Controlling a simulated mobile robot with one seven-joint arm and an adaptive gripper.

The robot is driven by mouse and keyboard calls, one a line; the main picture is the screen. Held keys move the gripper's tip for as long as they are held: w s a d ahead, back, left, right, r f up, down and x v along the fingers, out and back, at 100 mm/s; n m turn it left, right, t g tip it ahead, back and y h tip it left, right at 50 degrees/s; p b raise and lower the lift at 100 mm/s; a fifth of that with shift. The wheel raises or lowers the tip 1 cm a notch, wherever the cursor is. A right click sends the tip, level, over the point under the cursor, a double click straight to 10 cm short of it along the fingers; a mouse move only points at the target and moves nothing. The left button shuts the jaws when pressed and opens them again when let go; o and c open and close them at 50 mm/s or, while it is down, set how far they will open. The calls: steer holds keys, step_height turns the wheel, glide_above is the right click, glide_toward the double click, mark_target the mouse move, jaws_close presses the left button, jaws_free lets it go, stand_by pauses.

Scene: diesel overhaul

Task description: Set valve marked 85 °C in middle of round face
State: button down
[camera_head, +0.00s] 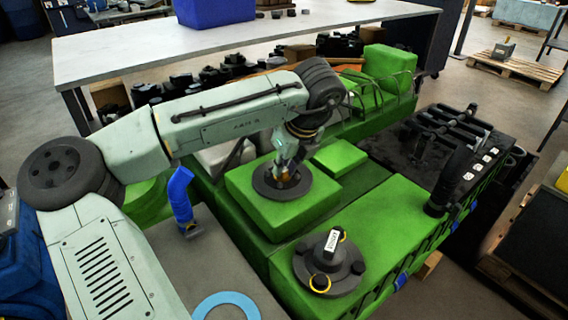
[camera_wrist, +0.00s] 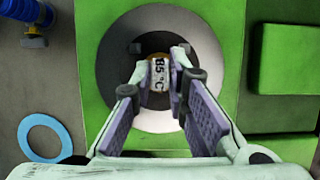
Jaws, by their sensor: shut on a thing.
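The valve marked 85 °C (camera_wrist: 158,74) shows in the wrist view between my gripper's fingertips, with a white label and a bronze-coloured edge. My gripper (camera_head: 286,175) is shut on it, pointing down over the middle of the round face (camera_wrist: 115,62). The round face is a grey ring with a dark centre, set on a green block; in the head view it is the dark disc (camera_head: 262,186). The valve lies within the ring's outline in the wrist view. The fingers hide its sides, and I cannot tell whether its underside touches the face.
A dark round housing (camera_head: 345,268) with a labelled upright part and yellow rings stands on the green engine to the right.

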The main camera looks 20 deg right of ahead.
steer(key=c, duration=1.6)
jaws_free()
steer(key=shift+o, duration=0.2)
steer(key=v, duration=1.2)
steer(key=shift+b, duration=0.4)
steer(key=shift+r, duration=0.1)
